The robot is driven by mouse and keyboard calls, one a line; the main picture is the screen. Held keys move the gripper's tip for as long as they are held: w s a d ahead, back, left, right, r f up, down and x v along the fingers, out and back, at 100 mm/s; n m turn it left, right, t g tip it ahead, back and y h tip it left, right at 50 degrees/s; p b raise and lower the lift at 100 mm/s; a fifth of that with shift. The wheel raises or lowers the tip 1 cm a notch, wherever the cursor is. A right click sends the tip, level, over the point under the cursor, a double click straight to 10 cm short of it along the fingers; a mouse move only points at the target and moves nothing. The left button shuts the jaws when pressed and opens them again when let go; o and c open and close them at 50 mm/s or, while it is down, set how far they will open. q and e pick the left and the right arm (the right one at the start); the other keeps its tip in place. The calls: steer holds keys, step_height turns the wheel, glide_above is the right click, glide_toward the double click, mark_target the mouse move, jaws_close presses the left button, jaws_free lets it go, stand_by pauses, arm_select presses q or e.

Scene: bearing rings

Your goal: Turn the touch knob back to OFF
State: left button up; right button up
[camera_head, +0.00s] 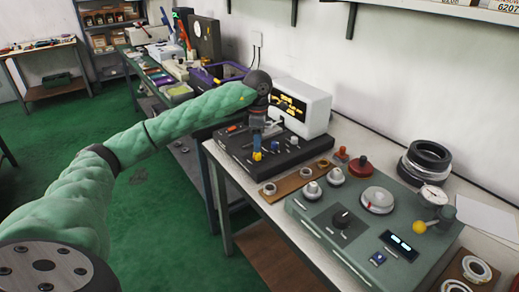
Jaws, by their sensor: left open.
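My left gripper (257,155) is open and points down above the left part of a black instrument base (290,157). It hides part of that base, and I cannot tell if it touches anything there. Small knobs and switches on the base are too small to read. A grey-green console (390,243) stands nearer, right of the gripper. It carries a black rotary knob (342,218) on a dark plate. I cannot read any label, so which knob is the touch knob and where it points are unclear. My right gripper is not in view.
A white display unit (311,112) stands behind the black base. Black rings (427,160) are stacked behind. A wooden strip (292,184) holds small rings.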

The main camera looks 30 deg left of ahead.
mark_target(257, 156)
arm_select(q)
steer(key=shift+s+f, duration=0.1)
steer(key=shift+f, duration=2.05)
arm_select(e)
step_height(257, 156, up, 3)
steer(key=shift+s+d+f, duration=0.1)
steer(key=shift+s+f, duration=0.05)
arm_select(q)
steer(key=c, duration=1)
